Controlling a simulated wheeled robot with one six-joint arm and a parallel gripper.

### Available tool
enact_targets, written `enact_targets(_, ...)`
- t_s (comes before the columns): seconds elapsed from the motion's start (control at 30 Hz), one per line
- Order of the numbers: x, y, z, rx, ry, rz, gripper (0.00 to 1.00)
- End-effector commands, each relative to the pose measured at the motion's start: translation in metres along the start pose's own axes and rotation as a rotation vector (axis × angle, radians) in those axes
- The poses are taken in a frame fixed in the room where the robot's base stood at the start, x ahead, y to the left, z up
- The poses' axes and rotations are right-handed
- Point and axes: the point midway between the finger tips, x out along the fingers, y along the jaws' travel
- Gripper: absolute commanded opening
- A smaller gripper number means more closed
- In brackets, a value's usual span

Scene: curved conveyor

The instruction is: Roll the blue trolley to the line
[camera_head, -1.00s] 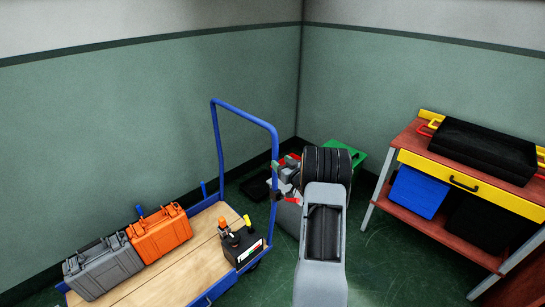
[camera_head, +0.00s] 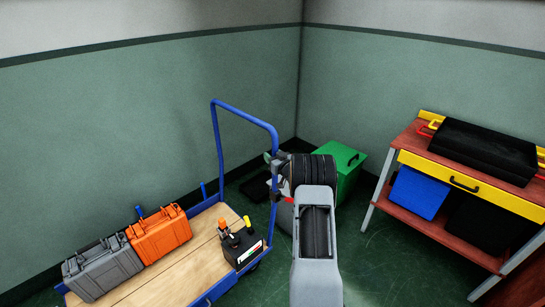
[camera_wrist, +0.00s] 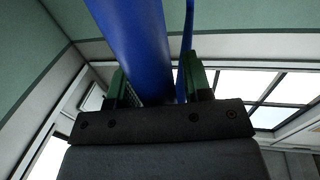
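The blue trolley (camera_head: 277,184) stands at left centre in the head view. It has a tall blue push handle and a wooden deck. My gripper (camera_head: 274,160) is at the handle's right upright, below its upper bend. In the wrist view, the thick blue handle bar (camera_wrist: 135,45) runs between the two green fingers of my gripper (camera_wrist: 157,82). The fingers are apart, with a gap between the bar and the right finger. The bar is close to the left finger; contact is unclear. No line shows in the head view.
A grey case (camera_head: 102,270), an orange case (camera_head: 160,236) and a dark box with bottles (camera_head: 243,248) ride on the deck. A green box (camera_head: 346,170) is in the corner. A red workbench (camera_head: 410,137) stands at right. Some floor between trolley and bench is clear.

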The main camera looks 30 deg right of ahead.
Motion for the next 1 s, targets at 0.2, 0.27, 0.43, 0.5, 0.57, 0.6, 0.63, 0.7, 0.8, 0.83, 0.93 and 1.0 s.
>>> enact_targets(0.2, 0.0, 0.0, 0.0, 0.0, 0.0, 0.0, 0.24)
enact_targets(0.27, 0.0, 0.0, 0.0, 0.0, 0.0, 0.0, 0.18)
enact_targets(0.43, 0.0, 0.0, 0.0, 0.0, 0.0, 0.0, 0.02)
enact_targets(0.5, 0.0, 0.0, 0.0, 0.0, 0.0, 0.0, 0.0)
enact_targets(0.57, 0.0, 0.0, 0.0, 0.0, 0.0, 0.0, 0.0)
enact_targets(0.6, 0.0, 0.0, 0.0, 0.0, 0.0, 0.0, 0.0)
enact_targets(0.63, 0.0, 0.0, 0.0, 0.0, 0.0, 0.0, 0.0)
enact_targets(0.7, 0.0, -0.001, 0.0, 0.0, 0.0, 0.0, 0.0)
enact_targets(0.8, 0.0, -0.005, 0.001, 0.0, 0.0, -0.001, 0.0)
enact_targets(0.83, 0.0, -0.007, 0.001, 0.0, -0.001, -0.002, 0.0)
enact_targets(0.93, 0.001, -0.018, 0.002, 0.0, -0.001, -0.003, 0.0)
enact_targets(1.0, 0.001, -0.027, 0.002, 0.001, -0.001, -0.004, 0.0)
